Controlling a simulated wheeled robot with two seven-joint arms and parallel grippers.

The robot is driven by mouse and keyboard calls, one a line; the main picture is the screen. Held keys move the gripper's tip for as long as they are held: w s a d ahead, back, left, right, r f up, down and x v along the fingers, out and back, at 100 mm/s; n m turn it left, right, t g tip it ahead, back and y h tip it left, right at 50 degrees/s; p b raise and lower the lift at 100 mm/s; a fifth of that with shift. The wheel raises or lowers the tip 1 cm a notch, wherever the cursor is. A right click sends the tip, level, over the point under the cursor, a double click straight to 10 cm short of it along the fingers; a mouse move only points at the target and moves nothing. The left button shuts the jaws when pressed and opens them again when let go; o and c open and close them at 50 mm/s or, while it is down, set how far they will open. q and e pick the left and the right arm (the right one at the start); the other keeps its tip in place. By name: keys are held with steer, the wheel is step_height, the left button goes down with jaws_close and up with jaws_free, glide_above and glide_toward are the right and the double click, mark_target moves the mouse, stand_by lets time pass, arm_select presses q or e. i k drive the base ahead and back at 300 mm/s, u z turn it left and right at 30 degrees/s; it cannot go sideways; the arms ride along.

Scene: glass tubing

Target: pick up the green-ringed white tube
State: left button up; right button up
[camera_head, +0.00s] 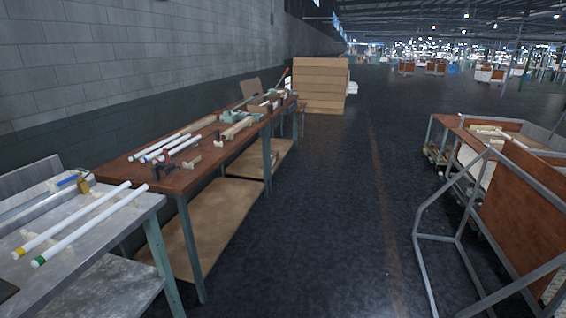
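The green-ringed white tube (88,226) lies on the grey metal table at the lower left. Its green ring (38,261) is at the near end. A second white tube (72,217) with a yellow ring lies beside it, to the left and roughly parallel, with a gap between them. Neither of my grippers shows in the head view.
The grey metal table (143,207) stands at the lower left, with a clear tube and a blue piece near its back. Behind it is a brown workbench (215,150) with several tubes and tools. Open dark floor (310,220) lies right of the tables. A metal-framed cart (520,200) stands at the right.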

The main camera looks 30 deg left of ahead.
mark_target(41, 259)
steer(key=u, duration=0.15)
steer(key=i, duration=2.1)
steer(key=u, duration=1.05)
steer(key=i, duration=1.1)
steer(key=u, duration=1.75)
steer(key=i, duration=0.75)
steer(key=u, duration=0.45)
